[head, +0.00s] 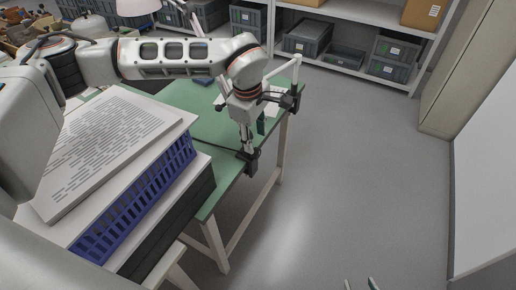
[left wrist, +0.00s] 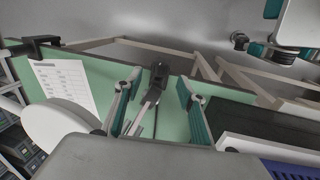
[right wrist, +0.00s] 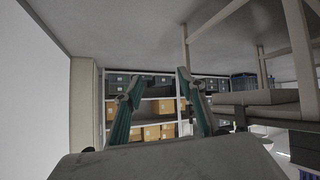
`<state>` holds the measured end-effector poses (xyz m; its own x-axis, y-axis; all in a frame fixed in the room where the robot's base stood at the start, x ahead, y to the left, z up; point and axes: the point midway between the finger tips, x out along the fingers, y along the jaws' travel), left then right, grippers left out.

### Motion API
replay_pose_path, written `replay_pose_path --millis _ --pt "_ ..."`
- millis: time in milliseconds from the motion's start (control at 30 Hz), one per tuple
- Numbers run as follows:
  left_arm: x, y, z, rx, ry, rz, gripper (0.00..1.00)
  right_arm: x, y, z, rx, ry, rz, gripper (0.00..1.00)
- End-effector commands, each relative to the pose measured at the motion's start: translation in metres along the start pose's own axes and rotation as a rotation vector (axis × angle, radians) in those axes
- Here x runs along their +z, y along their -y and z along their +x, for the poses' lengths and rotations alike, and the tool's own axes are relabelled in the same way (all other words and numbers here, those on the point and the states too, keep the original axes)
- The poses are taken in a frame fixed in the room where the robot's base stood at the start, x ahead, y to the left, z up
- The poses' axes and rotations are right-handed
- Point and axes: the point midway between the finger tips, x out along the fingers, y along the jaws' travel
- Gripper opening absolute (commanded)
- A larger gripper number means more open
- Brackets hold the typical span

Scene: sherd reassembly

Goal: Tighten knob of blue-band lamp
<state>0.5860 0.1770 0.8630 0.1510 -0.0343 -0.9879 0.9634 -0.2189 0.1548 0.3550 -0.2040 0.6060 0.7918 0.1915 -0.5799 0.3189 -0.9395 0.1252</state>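My left gripper (head: 252,124) is over the green table near its right edge. In the left wrist view my left gripper (left wrist: 157,108) is open, its teal-padded fingers on either side of a lamp's grey post. A dark clamp (head: 248,160) holds that post at the table edge; it also shows in the left wrist view (left wrist: 158,74). A second clamp (head: 290,100) with a white lamp arm (head: 284,70) is further back. A white shade (head: 138,6) stands at the back. I cannot make out a blue band or the knob. My right gripper (right wrist: 155,95) is open and empty over the floor.
A white slab with dark marks (head: 110,135) lies by a blue crate (head: 140,205) at the left front. A paper sheet (left wrist: 65,85) lies on the green table (head: 190,98). Shelves with grey bins (head: 308,36) stand behind. The floor (head: 350,170) at right is clear.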

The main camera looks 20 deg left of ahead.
Motion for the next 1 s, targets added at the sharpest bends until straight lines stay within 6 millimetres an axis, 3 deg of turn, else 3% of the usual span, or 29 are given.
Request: replay_pose_path --millis 433,867,1000 --pt "0.000 0.001 0.062 -0.002 0.001 -0.001 0.40 0.006 -0.004 0.003 0.007 0.004 -0.008 0.40" --pt "0.000 0.000 0.071 0.001 0.000 0.000 0.40 -0.001 -0.008 0.007 0.013 -0.009 -0.012 0.40" --pt "0.000 0.000 0.071 0.001 0.000 0.000 0.04 -0.001 -0.007 0.006 0.012 -0.009 -0.012 0.40"
